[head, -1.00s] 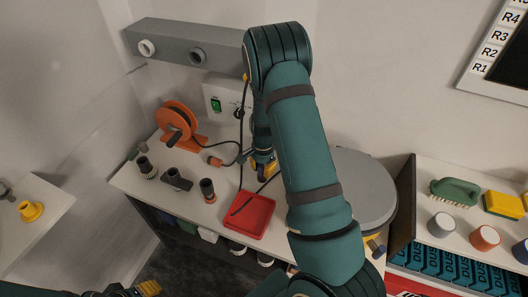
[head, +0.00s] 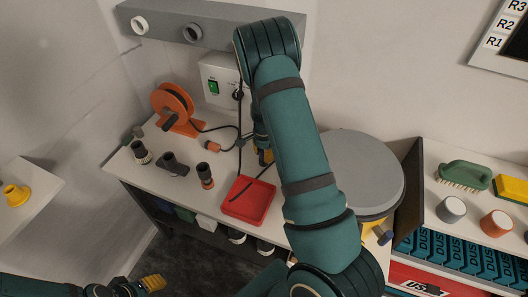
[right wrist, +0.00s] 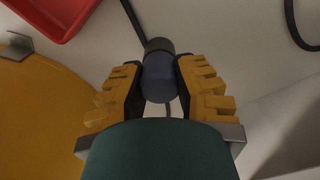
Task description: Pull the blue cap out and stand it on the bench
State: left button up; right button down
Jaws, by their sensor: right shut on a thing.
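The blue cap (right wrist: 160,80), a short dark-blue cylinder with a darker end, sits between the yellow fingers of my right gripper (right wrist: 160,82) in the right wrist view. The fingers are shut on its sides and the dark end points away from the camera. I cannot tell whether the cap touches the bench. My left gripper (head: 152,284) shows only partly at the lower left, its jaw opening unclear.
A red tray (head: 249,217) lies at the bench's front edge. Several dark fittings stand left, including an orange-banded one (head: 205,182). An orange reel (head: 174,108) is behind. Black cables cross the bench.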

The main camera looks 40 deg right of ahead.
jog(key=shift+f+b, duration=0.3)
jog(key=shift+f, duration=0.35)
jog(key=shift+f, duration=0.25)
jog(key=c, duration=0.8)
grip_release()
jog(key=shift+o, duration=0.2)
notch_tip(320, 180, up, 12)
jog(key=shift+r, duration=0.1)
